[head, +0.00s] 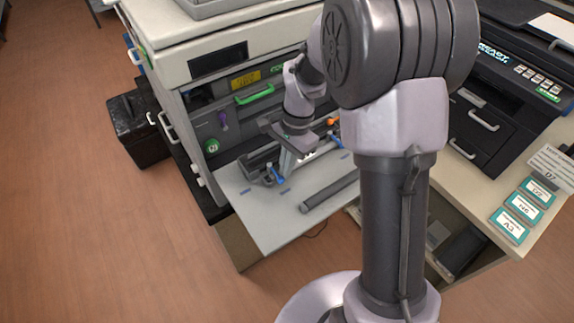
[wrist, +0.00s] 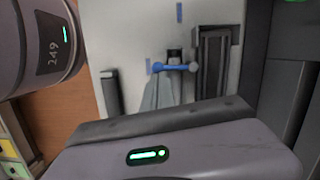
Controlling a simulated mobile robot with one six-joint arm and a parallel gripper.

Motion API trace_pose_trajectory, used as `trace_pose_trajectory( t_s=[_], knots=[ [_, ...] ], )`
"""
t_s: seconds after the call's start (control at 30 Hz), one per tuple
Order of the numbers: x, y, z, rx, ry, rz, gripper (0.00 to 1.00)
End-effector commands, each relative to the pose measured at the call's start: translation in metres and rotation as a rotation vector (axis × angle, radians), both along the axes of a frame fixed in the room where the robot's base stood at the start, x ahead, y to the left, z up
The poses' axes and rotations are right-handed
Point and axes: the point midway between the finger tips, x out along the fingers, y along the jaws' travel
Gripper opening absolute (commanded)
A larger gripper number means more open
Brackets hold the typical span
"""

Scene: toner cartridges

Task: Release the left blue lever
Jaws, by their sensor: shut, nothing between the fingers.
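The left blue lever (head: 276,174) is at the left end of the fold-down panel on the printer's front. In the wrist view a blue lever (wrist: 176,68), apparently the same one, lies crosswise beside a dark part. My gripper (head: 284,172) is shut and empty, pointing down right by the left lever. In the wrist view its pale fingers (wrist: 164,80) end close to the lever; I cannot tell whether they touch it. A second blue lever (head: 336,141) sits farther right, near an orange knob (head: 333,121).
The light panel (head: 262,215) carries a loose-looking dark grey cylinder (head: 328,191). The printer front (head: 205,125) rises behind the panel, with a green handle (head: 255,94). A black box (head: 138,128) stands on the floor at left. Label cards (head: 508,225) lie on the right table.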

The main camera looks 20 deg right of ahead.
Motion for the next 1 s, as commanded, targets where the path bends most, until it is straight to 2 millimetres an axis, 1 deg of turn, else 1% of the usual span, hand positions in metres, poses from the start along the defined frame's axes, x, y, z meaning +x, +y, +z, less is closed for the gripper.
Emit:
trace_pose_trajectory(
  t_s=[0.57, 0.77, 1.0],
  knots=[
    [-0.004, 0.005, -0.001, 0.000, 0.000, -0.116, 0.00],
    [-0.007, 0.009, -0.001, 0.000, 0.001, -0.217, 0.00],
    [-0.010, 0.017, -0.001, 0.001, 0.002, -0.423, 0.00]
  ],
)
